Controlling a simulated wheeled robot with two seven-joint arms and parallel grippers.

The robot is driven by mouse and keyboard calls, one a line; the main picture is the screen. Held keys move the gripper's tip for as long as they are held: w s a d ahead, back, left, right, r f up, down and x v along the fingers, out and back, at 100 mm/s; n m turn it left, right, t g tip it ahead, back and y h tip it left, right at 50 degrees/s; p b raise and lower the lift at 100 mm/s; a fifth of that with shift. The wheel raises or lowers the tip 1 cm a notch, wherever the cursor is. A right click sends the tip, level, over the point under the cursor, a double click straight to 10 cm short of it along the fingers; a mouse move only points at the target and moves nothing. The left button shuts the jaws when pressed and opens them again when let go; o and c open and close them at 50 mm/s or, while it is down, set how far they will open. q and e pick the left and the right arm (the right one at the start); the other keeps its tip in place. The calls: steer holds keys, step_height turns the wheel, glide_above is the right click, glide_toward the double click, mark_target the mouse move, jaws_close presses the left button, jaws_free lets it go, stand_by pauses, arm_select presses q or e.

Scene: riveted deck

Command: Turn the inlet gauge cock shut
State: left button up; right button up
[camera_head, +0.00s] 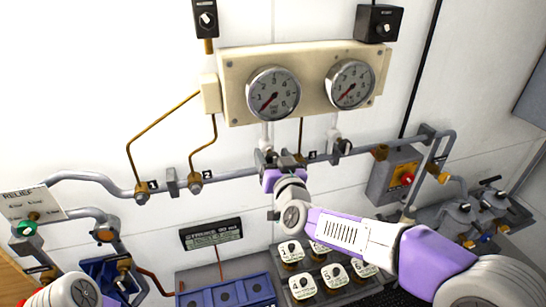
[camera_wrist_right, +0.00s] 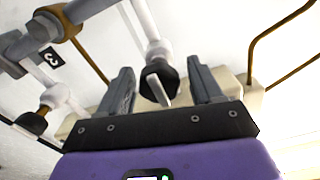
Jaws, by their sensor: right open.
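Two round dial gauges sit on a cream panel, a left gauge (camera_head: 273,93) and a right gauge (camera_head: 350,84). Under the left gauge a white stem runs down to the pipe, where my right gripper (camera_head: 281,158) covers the fitting. In the right wrist view a cock with a black body and a pale lever (camera_wrist_right: 160,80) sits between the open fingers of my right gripper (camera_wrist_right: 160,73). I cannot tell whether a finger touches it. A second cock (camera_wrist_right: 34,121) shows at the left there. No readable label says which is the inlet cock. My left gripper is out of view.
A grey pipe (camera_head: 235,174) with numbered tags crosses the wall. Below are a small display (camera_head: 211,234), a blue tray (camera_head: 228,296) and several white-faced switches (camera_head: 303,286).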

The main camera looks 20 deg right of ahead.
steer(key=c, duration=1)
